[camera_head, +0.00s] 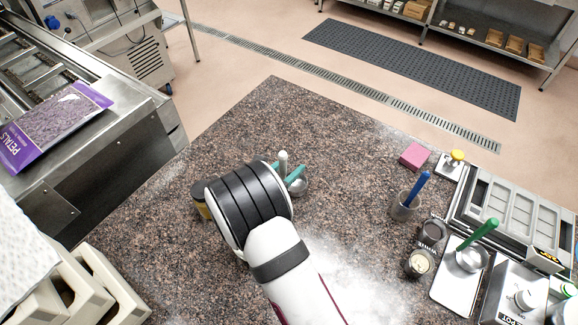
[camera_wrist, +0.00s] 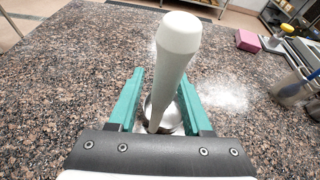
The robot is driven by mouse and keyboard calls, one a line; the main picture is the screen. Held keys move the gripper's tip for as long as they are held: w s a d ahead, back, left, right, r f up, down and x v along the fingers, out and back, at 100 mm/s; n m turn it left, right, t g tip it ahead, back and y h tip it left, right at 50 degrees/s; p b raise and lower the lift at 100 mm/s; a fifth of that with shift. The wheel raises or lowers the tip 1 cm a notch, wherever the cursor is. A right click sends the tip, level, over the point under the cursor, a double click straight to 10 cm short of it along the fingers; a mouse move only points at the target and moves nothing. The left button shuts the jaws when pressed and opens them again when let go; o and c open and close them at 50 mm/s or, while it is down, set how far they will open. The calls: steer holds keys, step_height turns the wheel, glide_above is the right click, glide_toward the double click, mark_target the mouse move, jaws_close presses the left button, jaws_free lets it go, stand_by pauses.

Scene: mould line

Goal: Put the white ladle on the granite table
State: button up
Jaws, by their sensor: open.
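The white ladle has a pale handle (camera_wrist: 176,55) that rises between the fingers in the wrist view, and a metal bowl (camera_wrist: 165,110) low down near the table. In the head view its handle tip (camera_head: 283,157) shows just past my wrist, with the bowl (camera_head: 299,186) beside it. My gripper (camera_wrist: 160,95) has teal fingers, open on either side of the ladle; I see a gap between the fingers and the handle. The granite table (camera_head: 290,115) is speckled brown and lies under the ladle. Whether the bowl touches the table is hard to tell.
A dark can (camera_head: 203,200) stands left of my wrist. At right are a pink block (camera_head: 414,156), a cup with a blue-handled tool (camera_head: 404,205), small jars (camera_head: 419,263) and a green-handled ladle (camera_head: 477,240) on a tray. The far part of the table is clear; white powder lies near my arm.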

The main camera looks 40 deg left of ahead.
steer(key=shift+r, duration=0.15)
steer(key=a+v, duration=0.1)
steer(key=v, duration=1.1)
steer(key=w+d+r+m+g+h, duration=0.25)
steer(key=d+m, duration=0.35)
steer(key=d, duration=0.3)
steer(key=w+d+r+m+g+h, duration=0.1)
steer(key=d+r+m+g+h, duration=0.15)
steer(key=d+m, duration=0.55)
steer(key=w+d+r+m+g+h, duration=0.15)
steer(key=d+r+m+h, duration=0.25)
steer(key=d, duration=0.7)
steer(key=s+d+m+g+y, duration=0.1)
steer(key=s+d+m+g, duration=0.55)
steer(key=d+m, duration=0.2)
steer(key=s+a+r+m+y, duration=0.1)
steer(key=s+m+y, duration=0.7)
steer(key=m, duration=0.8)
steer(key=s+r, duration=0.1)
steer(key=s, duration=0.2)
steer(key=shift+a+r+g+y, duration=0.2)
steer(key=shift+a+g+y, duration=0.2)
